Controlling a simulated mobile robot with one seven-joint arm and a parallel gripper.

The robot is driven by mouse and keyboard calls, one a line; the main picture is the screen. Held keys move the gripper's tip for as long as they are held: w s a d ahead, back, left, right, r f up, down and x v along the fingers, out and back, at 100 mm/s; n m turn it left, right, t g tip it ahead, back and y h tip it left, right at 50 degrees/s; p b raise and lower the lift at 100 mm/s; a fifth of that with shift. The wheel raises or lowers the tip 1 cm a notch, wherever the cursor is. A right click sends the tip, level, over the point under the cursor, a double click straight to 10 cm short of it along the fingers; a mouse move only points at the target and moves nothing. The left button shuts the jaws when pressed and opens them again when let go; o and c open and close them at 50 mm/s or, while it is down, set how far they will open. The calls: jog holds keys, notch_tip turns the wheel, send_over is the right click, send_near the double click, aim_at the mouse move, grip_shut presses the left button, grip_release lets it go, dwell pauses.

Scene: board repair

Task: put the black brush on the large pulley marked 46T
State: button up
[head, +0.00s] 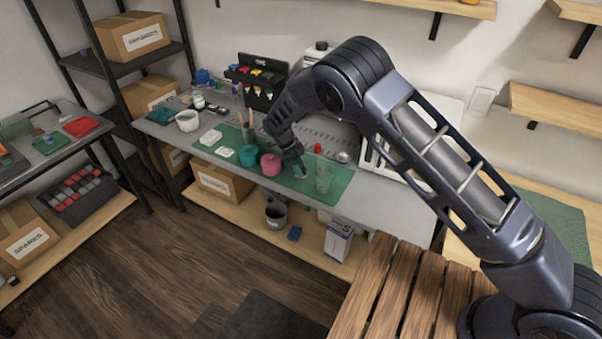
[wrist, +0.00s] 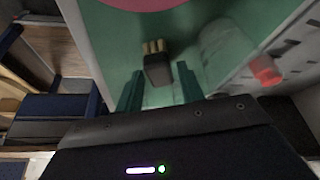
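A small black block with tan tufts at one end, which looks like the black brush (wrist: 158,70), is over the green mat in the wrist view. My gripper (wrist: 160,69) has its two teal fingers apart, one on each side of the brush, with gaps showing. I cannot tell whether the fingertips are level with it or above it. In the head view my gripper (head: 300,174) points down at the green mat (head: 222,139), and the brush is not distinguishable there. I cannot make out a large pulley marked 46T in either view.
A clear glass (head: 323,179) stands close on the right. A small red item (head: 318,148) is behind. The bench's front edge is near.

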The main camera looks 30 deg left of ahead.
jog(key=shift+w+d+f, duration=0.1)
jog(key=shift+d+f, duration=0.1)
jog(key=shift+f, duration=0.5)
grip_shut()
